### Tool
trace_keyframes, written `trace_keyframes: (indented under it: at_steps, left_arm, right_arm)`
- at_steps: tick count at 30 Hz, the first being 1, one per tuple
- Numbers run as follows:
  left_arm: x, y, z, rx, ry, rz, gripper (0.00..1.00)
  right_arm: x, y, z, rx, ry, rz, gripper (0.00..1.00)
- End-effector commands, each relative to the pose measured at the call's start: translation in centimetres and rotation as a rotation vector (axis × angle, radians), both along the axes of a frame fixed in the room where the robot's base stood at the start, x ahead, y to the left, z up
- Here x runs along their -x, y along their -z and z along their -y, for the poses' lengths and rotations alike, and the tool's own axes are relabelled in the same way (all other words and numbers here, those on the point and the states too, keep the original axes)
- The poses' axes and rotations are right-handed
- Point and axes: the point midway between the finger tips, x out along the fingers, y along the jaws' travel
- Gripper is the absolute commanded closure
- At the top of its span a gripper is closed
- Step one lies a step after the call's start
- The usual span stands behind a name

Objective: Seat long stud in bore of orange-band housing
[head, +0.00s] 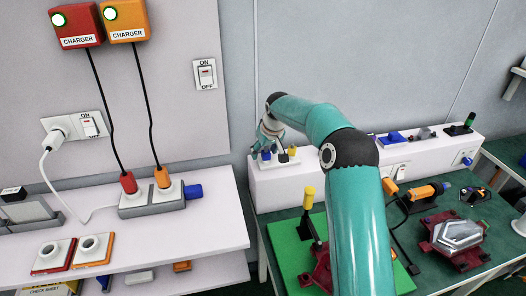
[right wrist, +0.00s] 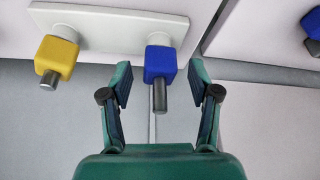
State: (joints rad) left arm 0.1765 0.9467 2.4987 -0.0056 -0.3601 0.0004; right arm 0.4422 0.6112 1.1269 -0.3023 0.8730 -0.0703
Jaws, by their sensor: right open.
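My right gripper (right wrist: 160,88) is open. In the right wrist view its fingers stand on either side of a blue block (right wrist: 160,62) with a long grey metal stud (right wrist: 160,96); they do not appear to touch it. A yellow block (right wrist: 58,57) with a shorter metal pin (right wrist: 49,80) sits beside it on the same white plate (right wrist: 110,24). In the head view my right gripper (head: 268,130) is over the white ledge, partly hidden by my arm. The orange-band housing (head: 92,248), with a round bore, sits on the left shelf. My left gripper is not in view.
A red-band housing (head: 52,256) stands next to the orange one. A grey block (head: 152,207) holds the red and orange charger plugs, whose cables hang above the shelf. A green mat (head: 290,240) and red fixture (head: 455,240) lie on the right bench.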

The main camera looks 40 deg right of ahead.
Motion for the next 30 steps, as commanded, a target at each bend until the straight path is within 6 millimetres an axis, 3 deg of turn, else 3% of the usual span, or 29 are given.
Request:
trace_keyframes:
  at_steps: [12, 23, 26, 27, 30]
  left_arm:
    - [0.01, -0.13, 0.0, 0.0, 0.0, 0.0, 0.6]
    - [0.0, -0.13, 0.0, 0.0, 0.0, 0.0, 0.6]
    - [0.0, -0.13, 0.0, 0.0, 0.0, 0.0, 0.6]
    - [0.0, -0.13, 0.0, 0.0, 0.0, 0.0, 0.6]
    - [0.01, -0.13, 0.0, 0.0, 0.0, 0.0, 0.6]
  right_arm:
    - [-0.26, 0.72, 0.11, 0.0, 0.0, 0.0, 0.39]
    - [-0.26, 0.69, 0.09, 0.0, 0.0, 0.0, 0.98]
    - [-0.27, 0.68, 0.09, 0.0, 0.0, 0.0, 1.0]
    - [-0.27, 0.68, 0.09, 0.0, 0.0, 0.0, 0.77]
    - [-0.27, 0.68, 0.08, 0.0, 0.0, 0.0, 0.93]
